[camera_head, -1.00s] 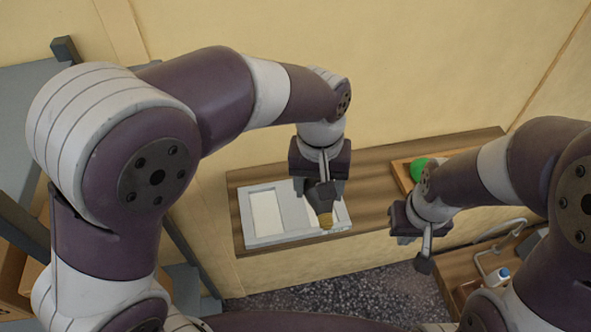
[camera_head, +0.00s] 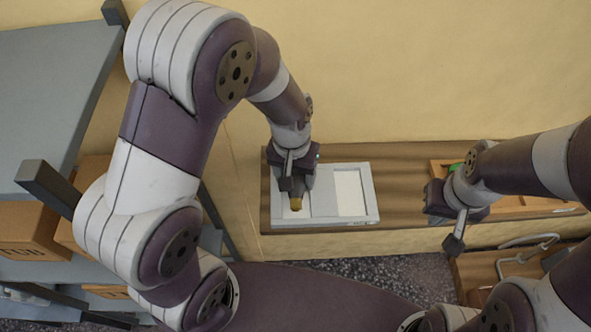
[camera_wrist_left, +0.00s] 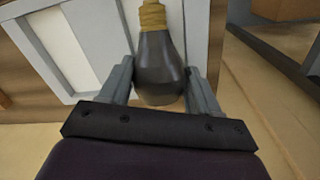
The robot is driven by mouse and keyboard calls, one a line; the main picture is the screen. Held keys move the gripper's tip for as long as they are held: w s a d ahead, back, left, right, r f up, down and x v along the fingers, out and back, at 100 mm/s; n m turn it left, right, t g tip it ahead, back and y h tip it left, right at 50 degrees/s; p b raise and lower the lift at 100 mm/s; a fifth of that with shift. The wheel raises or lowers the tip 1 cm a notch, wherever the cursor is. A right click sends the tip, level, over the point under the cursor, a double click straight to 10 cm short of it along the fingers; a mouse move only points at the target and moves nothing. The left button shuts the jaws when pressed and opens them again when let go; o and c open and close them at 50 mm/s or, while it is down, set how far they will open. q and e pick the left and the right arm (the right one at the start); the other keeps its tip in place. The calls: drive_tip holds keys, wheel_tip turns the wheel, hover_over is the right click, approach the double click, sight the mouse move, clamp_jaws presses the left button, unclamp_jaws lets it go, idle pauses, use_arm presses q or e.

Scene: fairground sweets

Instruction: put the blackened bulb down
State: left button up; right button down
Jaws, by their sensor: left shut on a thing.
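My left gripper (camera_head: 293,192) is shut on the blackened bulb, a dark grey bulb (camera_wrist_left: 160,68) with a brass-coloured base. The base (camera_head: 296,204) points down and forward below the fingers in the head view; the glass is mostly hidden there by the gripper. The bulb is over the left compartment of a pale grey tray (camera_head: 372,193) with white floors. I cannot tell whether it touches the tray. The tray also shows in the left wrist view (camera_wrist_left: 40,55). My right gripper (camera_head: 456,238) is off to the right, its jaw opening not clear.
The tray stands on a wooden counter (camera_head: 405,178) against a yellow wall. A wooden tray (camera_head: 508,203) with a green thing (camera_head: 456,167) is to the right, partly hidden by my right arm. Grey shelving (camera_head: 50,80) with cardboard boxes (camera_head: 28,228) stands at the left.

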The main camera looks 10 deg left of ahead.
use_arm(q)
drive_tip(key=shift+w+f, duration=0.1)
drive_tip(key=shift+f, duration=0.05)
drive_tip(key=o, duration=0.8)
wheel_tip(320, 180, up, 12)
drive_tip(key=b, duration=0.1)
drive_tip(key=shift+n+t+y, duration=0.3)
drive_tip(key=shift+t, duration=0.4)
drive_tip(key=s+a+f, duration=0.4)
drive_tip(key=a, duration=0.1)
drive_tip(key=s+a+f, duration=0.2)
drive_tip(key=a, duration=0.1)
drive_tip(key=shift+a+f, duration=0.1)
drive_tip(key=shift+f, duration=0.15)
drive_tip(key=shift+w, duration=0.15)
